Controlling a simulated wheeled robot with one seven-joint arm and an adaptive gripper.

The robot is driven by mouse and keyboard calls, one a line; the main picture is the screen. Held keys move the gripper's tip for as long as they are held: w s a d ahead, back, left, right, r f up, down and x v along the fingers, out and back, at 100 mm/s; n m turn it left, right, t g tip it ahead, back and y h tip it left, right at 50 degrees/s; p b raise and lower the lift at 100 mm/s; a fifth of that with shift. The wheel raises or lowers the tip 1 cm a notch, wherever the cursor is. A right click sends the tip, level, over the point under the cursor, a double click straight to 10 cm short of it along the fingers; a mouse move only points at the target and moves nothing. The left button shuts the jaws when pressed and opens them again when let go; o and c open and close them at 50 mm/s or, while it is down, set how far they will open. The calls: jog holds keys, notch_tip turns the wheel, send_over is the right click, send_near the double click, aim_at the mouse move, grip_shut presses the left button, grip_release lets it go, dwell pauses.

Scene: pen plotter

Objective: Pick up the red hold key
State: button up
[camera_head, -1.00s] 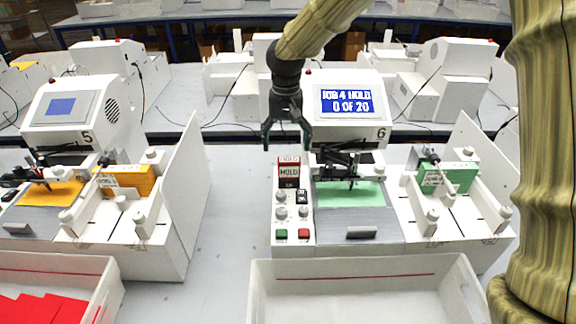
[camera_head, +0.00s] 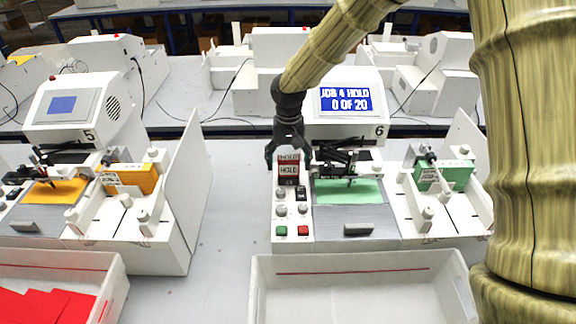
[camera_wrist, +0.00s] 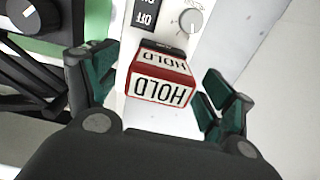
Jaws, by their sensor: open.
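The red hold key (camera_head: 288,171) is a red block with white HOLD labels. It stands at the top of the control strip on the left of machine 6 (camera_head: 350,131). In the wrist view the key (camera_wrist: 160,88) sits upside down between my open fingers. My gripper (camera_head: 288,157) is open, with one finger on each side of the key. In the wrist view my gripper (camera_wrist: 160,95) shows gaps between both finger pads and the key, with no contact seen. The key's base is partly hidden.
Just below the key are a black switch (camera_head: 301,193), knobs, and green (camera_head: 281,231) and red (camera_head: 303,231) buttons. Black pen linkage (camera_head: 343,160) stands close on the right. An empty white bin (camera_head: 360,262) is in front. Bare table lies to the left of the strip.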

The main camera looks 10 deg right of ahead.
jog(key=c, duration=1.1)
jog(key=shift+o, duration=0.2)
